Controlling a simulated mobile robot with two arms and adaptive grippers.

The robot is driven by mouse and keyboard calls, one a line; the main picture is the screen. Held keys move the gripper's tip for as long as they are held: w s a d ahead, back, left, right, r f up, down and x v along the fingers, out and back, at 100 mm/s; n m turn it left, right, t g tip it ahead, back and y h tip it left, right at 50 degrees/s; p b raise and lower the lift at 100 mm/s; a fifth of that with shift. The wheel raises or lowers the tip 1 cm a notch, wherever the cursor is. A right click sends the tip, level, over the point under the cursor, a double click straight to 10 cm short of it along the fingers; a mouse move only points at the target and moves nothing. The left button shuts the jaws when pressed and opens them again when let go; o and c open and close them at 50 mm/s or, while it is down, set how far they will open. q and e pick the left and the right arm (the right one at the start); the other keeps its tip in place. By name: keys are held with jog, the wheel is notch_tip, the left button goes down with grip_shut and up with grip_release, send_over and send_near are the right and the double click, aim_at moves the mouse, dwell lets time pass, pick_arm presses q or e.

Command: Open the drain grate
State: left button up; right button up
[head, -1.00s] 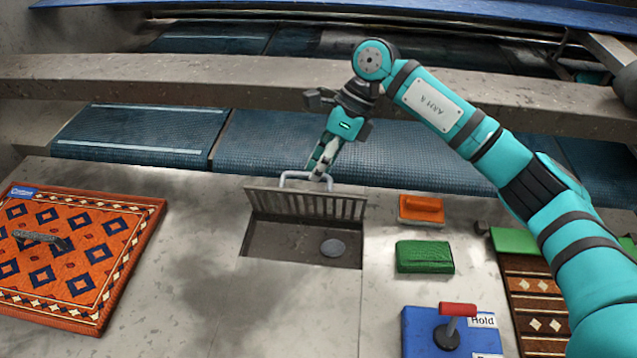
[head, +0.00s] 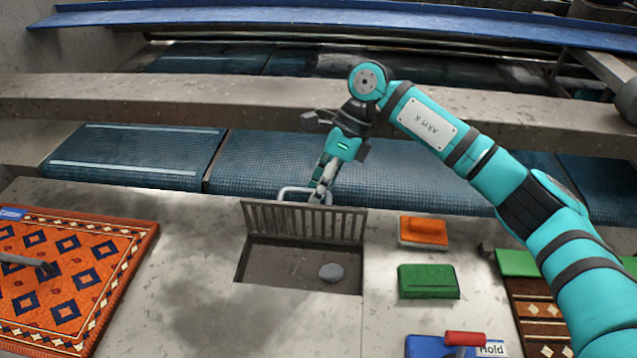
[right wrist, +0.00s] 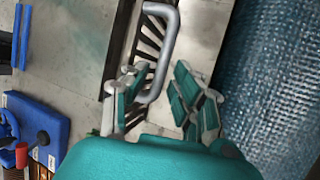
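The drain grate (head: 303,221) is a grey slatted panel standing raised at the far edge of the drain pit (head: 290,268). Its bent metal handle (head: 284,191) is on the far side, by the conveyor. A grey oval piece (head: 331,272) lies in the open pit. My right gripper (head: 321,192) is at the handle, reaching down from behind. In the right wrist view its two fingers (right wrist: 158,82) are apart, with the handle (right wrist: 168,52) close by the left finger. I cannot tell whether they touch. My left gripper is not in view.
An orange patterned rug (head: 75,275) with a dark tool lies at left. An orange block (head: 423,231) and a green block (head: 428,281) sit right of the pit. A blue base with a red handle (head: 464,338) is at front right. The blue conveyor (head: 400,175) runs behind.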

jog(key=shift+o, duration=0.3)
jog(key=shift+r, duration=0.3)
jog(key=shift+w+r, duration=0.1)
jog(key=shift+r, duration=0.05)
jog(key=v, duration=0.7)
jog(key=shift+d, duration=0.1)
